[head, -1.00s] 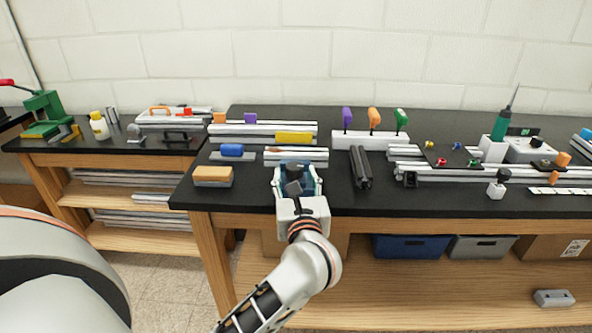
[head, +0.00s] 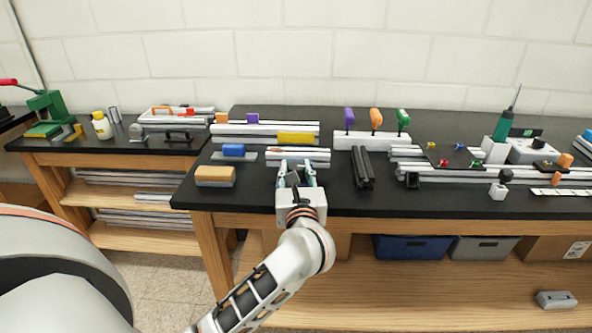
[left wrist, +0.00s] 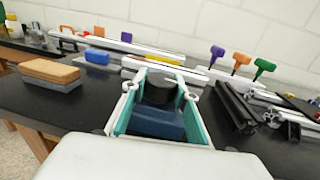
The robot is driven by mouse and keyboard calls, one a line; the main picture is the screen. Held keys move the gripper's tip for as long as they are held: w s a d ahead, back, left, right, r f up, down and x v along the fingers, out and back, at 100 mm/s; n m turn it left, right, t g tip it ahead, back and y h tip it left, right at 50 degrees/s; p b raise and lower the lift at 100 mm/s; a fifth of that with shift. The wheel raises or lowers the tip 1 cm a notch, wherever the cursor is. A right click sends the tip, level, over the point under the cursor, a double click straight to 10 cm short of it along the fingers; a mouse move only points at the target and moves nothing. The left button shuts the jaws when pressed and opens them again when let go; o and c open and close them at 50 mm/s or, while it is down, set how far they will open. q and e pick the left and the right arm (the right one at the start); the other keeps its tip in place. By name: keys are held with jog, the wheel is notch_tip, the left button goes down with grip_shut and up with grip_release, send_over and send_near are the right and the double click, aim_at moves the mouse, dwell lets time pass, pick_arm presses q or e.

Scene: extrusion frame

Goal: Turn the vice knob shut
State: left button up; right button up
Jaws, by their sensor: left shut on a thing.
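The vice is a small blue body (left wrist: 150,124) with a round black knob (left wrist: 160,88), seen between my fingers in the left wrist view. My left gripper (left wrist: 161,92) has one teal-padded finger on each side of the knob and is shut on it. In the head view my left gripper (head: 297,170) is at the front of the black bench, and it hides most of the vice there. How far the vice jaws are closed cannot be told. My right gripper is in neither view.
An orange-topped block (head: 214,175) lies left of the gripper. Silver extrusions (head: 297,157) lie just behind it, and a dark extrusion (head: 362,168) to its right. A white holder (head: 370,140) with coloured-handled tools stands farther back. The bench front edge is close.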

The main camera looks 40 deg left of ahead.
pick_arm(q)
jog(key=shift+m+t+h, duration=0.9)
jog(key=shift+m+h, duration=0.2)
jog(key=shift+h, duration=0.4)
jog(key=o, duration=1.1)
jog(key=shift+s+d, duration=0.25)
jog(key=shift+s, duration=0.15)
jog(key=v, duration=1.1)
jog(key=shift+s, duration=0.1)
